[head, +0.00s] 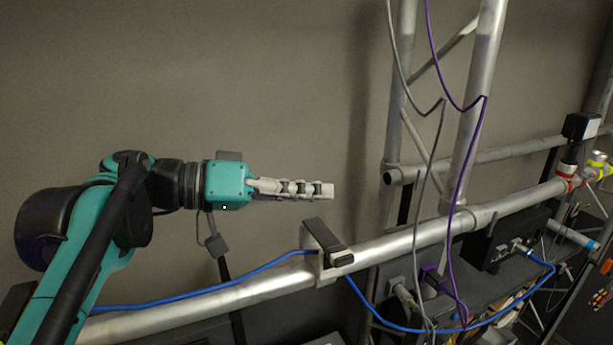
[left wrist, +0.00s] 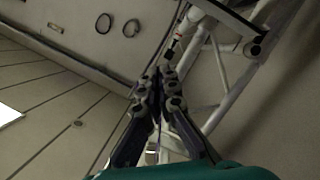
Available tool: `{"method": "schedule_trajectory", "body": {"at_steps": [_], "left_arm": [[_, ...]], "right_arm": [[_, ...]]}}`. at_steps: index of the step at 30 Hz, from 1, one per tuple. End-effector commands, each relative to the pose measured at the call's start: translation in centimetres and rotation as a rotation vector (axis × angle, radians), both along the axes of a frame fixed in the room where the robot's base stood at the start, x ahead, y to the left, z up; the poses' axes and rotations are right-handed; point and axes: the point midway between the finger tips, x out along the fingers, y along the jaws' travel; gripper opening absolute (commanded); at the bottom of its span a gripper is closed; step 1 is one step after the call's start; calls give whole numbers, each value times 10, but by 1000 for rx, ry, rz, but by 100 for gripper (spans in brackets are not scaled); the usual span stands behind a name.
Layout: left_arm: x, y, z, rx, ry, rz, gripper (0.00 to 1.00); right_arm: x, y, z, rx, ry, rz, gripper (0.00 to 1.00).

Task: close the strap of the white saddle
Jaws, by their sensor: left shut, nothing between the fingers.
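The white saddle (head: 327,275) sits on the large silver tube in the head view, right of centre. My right gripper is not in view.
The silver tube (head: 410,238) crosses the front. Upright truss tubes (head: 475,95) stand right of the gripper, with grey and purple cables (head: 470,150) hanging down. Red (head: 566,180) and yellow (head: 598,170) fittings are farther right.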

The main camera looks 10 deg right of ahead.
Motion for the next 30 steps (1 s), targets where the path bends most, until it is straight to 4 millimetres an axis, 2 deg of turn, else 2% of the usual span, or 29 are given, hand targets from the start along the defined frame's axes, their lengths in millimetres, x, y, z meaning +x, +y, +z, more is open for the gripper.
{"method": "schedule_trajectory", "body": {"at_steps": [9, 18, 21, 30], "left_arm": [[-26, -5, -26, 56, -292, -1, 0], [-40, -8, -51, 102, -527, -1, 0], [-42, -9, -57, 112, -581, 0, 0], [-45, -9, -67, 111, -574, 0, 0]], "right_arm": [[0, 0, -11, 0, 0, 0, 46], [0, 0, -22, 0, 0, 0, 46], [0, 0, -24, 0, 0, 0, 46], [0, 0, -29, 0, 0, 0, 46]]}}
